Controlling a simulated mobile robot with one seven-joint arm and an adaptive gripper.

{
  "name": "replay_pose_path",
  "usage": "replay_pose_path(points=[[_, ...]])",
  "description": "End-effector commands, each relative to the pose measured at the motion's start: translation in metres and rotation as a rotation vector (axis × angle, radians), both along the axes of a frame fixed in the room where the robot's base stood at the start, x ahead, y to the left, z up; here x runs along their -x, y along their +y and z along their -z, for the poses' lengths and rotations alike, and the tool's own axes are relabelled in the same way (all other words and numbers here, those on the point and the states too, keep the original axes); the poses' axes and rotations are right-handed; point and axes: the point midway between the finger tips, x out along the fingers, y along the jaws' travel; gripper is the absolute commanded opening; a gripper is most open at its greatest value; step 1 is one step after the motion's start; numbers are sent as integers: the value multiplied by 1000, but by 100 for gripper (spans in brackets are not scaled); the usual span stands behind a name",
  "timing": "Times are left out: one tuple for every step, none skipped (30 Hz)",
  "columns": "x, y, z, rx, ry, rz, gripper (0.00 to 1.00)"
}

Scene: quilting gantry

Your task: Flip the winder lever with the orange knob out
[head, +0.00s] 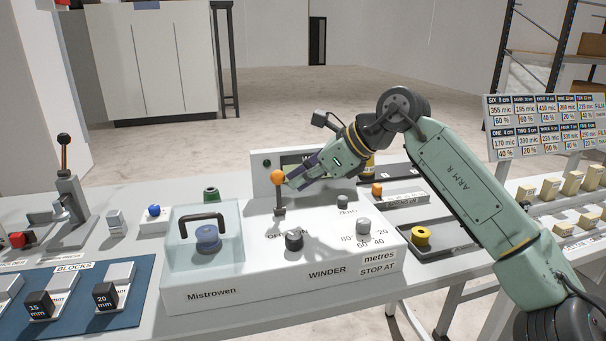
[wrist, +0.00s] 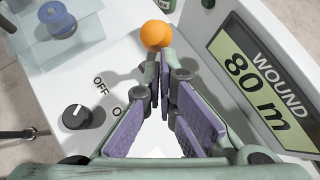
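The winder lever (head: 279,200) stands about upright on the white winder box, with an orange knob (head: 278,176) on its top. The knob also shows at the top middle of the wrist view (wrist: 155,34). My gripper (head: 291,183) is just right of the knob, at about its height. In the wrist view the purple-padded fingers (wrist: 160,66) converge to a closed tip, with nothing seen between them. The knob lies just beyond the tips; I cannot tell whether they touch it. An OFF label is near the lever; the other label is partly hidden.
A black dial (head: 294,240) and a grey dial (head: 363,226) sit on the box top. A clear cover with a dark handle (head: 201,218) encloses a blue spool at left. The display (wrist: 262,85) reads WOUND 80 m, close beside the fingers.

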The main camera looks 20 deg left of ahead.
Motion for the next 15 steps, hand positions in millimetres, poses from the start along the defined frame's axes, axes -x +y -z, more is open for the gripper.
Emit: replay_pose_path(points=[[-1,3,-1,-1,0,-3,0],[-3,4,-1,-2,-1,-2,0],[-5,5,-1,-2,-2,-3,0],[-6,6,-1,-2,-2,-4,0],[-7,7,-1,-2,-3,-4,0],[-9,8,-1,-3,-4,-4,0],[-10,9,-1,-3,-4,-4,0],[-11,10,-1,-3,-4,-4,0],[-12,10,-1,-3,-3,-3,0],[-13,11,-1,-3,-4,-4,0],[-14,11,-1,-3,-3,-3,0],[-15,12,-1,-3,-3,-3,0],[-15,12,-1,-3,-4,-2,0],[-16,12,-1,-3,-4,-2,0],[-17,13,-1,-3,-4,-2,0]])
